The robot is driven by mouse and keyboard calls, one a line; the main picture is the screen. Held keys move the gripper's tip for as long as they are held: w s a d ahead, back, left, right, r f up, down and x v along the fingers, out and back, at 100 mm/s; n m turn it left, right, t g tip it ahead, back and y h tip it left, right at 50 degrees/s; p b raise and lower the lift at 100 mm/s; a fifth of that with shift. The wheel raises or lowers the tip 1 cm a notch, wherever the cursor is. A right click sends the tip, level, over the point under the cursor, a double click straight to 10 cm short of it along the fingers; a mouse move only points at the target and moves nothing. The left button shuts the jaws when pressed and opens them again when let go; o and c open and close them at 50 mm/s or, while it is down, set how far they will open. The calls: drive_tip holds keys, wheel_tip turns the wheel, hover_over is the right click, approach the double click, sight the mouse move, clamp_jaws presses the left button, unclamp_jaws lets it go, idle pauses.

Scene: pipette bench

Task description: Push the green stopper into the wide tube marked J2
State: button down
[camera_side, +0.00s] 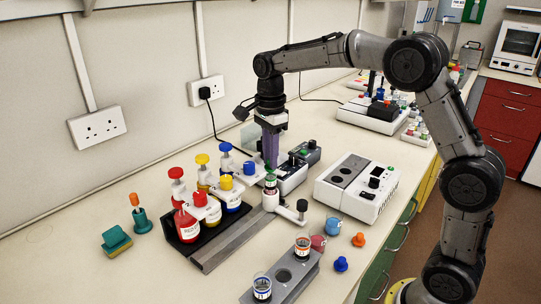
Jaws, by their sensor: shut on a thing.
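My gripper (270,164) points straight down near the middle of the bench, its purple fingers shut. The green stopper (270,177) is at the fingertips. It sits right over or at a small clear tube with a pale label (270,187); I cannot tell whether it is inside the mouth. The marking J2 is too small to read. Two other wide tubes stand in the grey block in front: one with an orange mark (302,246) and one with a blue mark (262,287).
A black rack of red, yellow and blue dispensing bottles (190,247) stands close on the left. A white instrument (355,186) is to the right. Small orange (358,240) and blue (341,264) stoppers lie in front.

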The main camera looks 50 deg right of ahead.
drive_tip(key=shift+f, duration=0.5)
drive_tip(key=c, duration=0.7)
unclamp_jaws()
drive_tip(key=shift+c, duration=0.2)
